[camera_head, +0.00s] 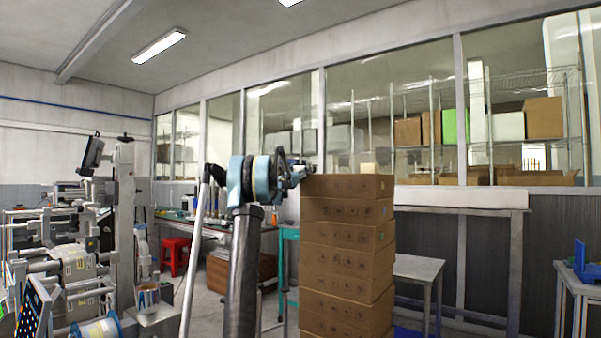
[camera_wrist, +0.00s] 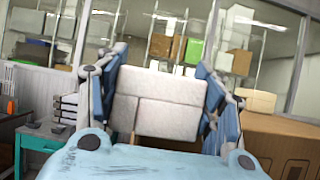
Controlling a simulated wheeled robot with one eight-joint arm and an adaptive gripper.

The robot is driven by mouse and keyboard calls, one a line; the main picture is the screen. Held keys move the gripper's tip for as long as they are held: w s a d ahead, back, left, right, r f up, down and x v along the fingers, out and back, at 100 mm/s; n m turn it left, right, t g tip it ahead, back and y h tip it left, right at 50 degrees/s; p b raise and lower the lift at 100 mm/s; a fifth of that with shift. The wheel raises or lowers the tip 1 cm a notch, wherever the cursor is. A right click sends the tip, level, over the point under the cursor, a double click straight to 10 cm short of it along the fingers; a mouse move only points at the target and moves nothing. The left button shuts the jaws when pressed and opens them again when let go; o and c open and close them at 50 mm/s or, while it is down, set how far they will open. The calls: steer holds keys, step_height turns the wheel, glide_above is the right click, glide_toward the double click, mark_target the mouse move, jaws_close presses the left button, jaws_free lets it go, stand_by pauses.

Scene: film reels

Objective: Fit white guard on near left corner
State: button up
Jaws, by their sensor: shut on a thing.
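In the wrist view, my gripper (camera_wrist: 162,62) is shut on a white guard (camera_wrist: 158,103), a pale block with seams held between the two fingers. In the head view, my gripper (camera_head: 298,174) is at the top left of a tall stack of brown cartons (camera_head: 340,235), near its near left corner. The guard cannot be made out there. The carton stack (camera_wrist: 285,142) also shows at the lower right of the wrist view, beside the right finger. I cannot tell whether the guard touches the stack.
A small pale block (camera_head: 368,168) stands on the far part of the stack top; it also shows in the wrist view (camera_wrist: 256,99). A grey table (camera_head: 418,267) stands right of the stack. A teal-framed bench (camera_head: 287,234) and a red stool (camera_head: 174,252) are to the left.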

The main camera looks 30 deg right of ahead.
steer(key=o, duration=1.1)
steer(key=shift+f, duration=0.2)
steer(key=shift+o, duration=0.2)
steer(key=shift+d, duration=0.1)
steer(key=shift+d+r, duration=0.1)
steer(key=shift+r, duration=0.35)
steer(key=v, duration=1.2)
steer(key=shift+r, duration=0.2)
